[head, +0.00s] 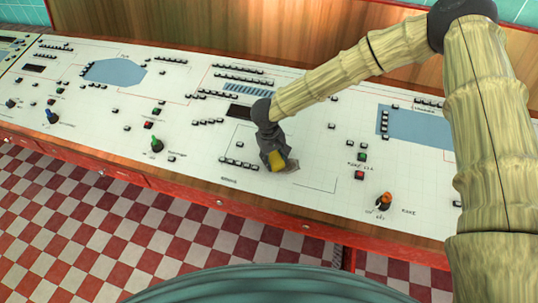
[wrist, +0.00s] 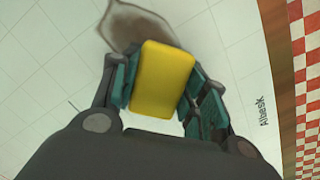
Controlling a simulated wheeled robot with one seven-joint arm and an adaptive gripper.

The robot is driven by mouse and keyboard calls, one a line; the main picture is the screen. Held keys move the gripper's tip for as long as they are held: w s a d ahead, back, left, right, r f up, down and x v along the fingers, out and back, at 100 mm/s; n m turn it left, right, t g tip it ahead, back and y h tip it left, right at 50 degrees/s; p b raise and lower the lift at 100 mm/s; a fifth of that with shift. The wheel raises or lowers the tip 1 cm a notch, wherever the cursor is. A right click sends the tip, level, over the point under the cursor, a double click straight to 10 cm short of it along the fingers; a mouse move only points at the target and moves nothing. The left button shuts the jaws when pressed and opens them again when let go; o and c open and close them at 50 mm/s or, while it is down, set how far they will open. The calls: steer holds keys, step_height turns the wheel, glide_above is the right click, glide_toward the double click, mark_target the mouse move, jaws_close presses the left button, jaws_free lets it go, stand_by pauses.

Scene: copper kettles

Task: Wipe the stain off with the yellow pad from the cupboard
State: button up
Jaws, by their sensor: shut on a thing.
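The yellow pad (wrist: 163,78) is between the fingers of my gripper (wrist: 165,85), which is shut on it. In the head view the pad (head: 276,160) shows at the end of my gripper (head: 277,158), low over the white panel top. The stain (wrist: 135,24), a grey-brown patch with a darker edge, lies on the panel just beyond the pad and is partly hidden behind it. In the head view the stain (head: 292,166) shows as a small patch at the pad's right. I cannot tell whether the pad touches the panel. The cupboard is not clearly identifiable.
The white control panel (head: 330,185) carries small black buttons around my gripper. An orange-topped knob (head: 385,199) and a red button (head: 359,175) stand to the right, a green knob (head: 156,145) to the left. The red-edged counter front drops to a checkered floor (head: 160,240).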

mark_target(290, 167)
steer(key=shift+s+d+f+p, duration=0.1)
steer(key=shift+s+d+p, duration=0.3)
steer(key=shift+d, duration=0.45)
steer(key=shift+s+d+r+p, duration=0.1)
steer(key=shift+s+d+p, duration=0.05)
steer(key=shift+d+p, duration=0.6)
steer(key=shift+s+d+f+p, duration=0.1)
steer(key=shift+s+d+p, duration=0.25)
steer(key=shift+d, duration=0.6)
steer(key=shift+s+d+p, duration=0.3)
steer(key=shift+d+p, duration=0.35)
steer(key=shift+d, duration=0.3)
steer(key=shift+s+d+p, duration=0.3)
steer(key=shift+d+p, duration=0.3)
steer(key=shift+d, duration=0.35)
steer(key=shift+r+p, duration=0.2)
steer(key=shift+p, duration=0.35)
steer(key=shift+a, duration=0.1)
